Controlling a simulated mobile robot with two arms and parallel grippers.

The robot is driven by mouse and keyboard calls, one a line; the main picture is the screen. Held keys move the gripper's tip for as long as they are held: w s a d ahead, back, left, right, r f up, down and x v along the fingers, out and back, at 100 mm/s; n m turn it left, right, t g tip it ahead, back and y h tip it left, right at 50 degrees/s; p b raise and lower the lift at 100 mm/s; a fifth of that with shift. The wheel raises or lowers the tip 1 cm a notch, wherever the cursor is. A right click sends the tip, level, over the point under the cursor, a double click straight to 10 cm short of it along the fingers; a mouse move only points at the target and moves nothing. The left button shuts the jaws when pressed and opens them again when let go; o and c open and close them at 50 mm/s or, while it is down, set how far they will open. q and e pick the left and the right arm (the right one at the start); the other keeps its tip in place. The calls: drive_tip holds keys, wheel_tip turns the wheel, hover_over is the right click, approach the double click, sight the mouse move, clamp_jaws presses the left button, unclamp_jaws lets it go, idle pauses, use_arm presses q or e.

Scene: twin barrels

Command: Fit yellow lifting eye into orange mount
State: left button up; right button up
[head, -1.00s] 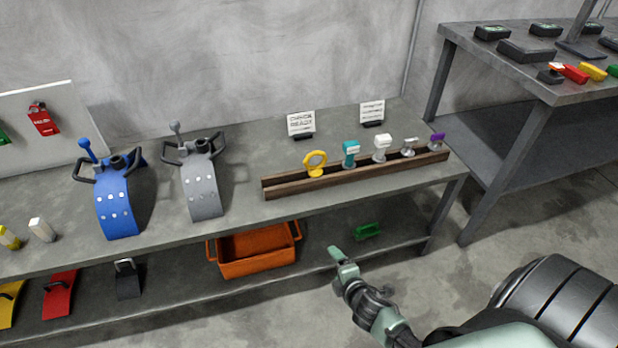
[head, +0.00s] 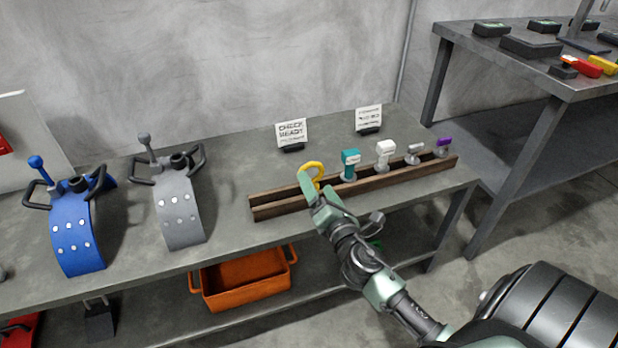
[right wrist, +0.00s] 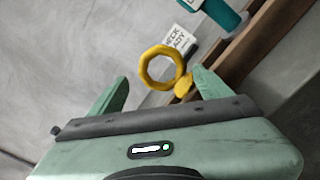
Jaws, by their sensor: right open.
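The yellow lifting eye (head: 319,167) is a ring standing upright at the left end of a wooden rack on the bench. My right gripper (head: 312,190) is in front of it in the head view and hides its lower part. In the right wrist view the yellow ring (right wrist: 146,71) and its small round base show just beyond and between the open fingers (right wrist: 160,86). The fingers are empty. I see no orange mount that I can identify; an orange bin (head: 243,296) sits on the lower shelf. My left gripper is not in view.
The wooden rack (head: 270,208) also holds a teal piece (head: 350,163), a white one (head: 384,153), a grey one and a purple one. Two signs stand behind. Blue (head: 78,238) and grey (head: 180,212) curved stands are at left. A second table is at right.

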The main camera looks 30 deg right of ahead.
sight(312, 178)
drive_tip(key=x, duration=0.6)
drive_tip(key=shift+s+d, duration=0.15)
drive_tip(key=shift+d, duration=0.15)
drive_tip(key=shift+r, duration=0.1)
clamp_jaws()
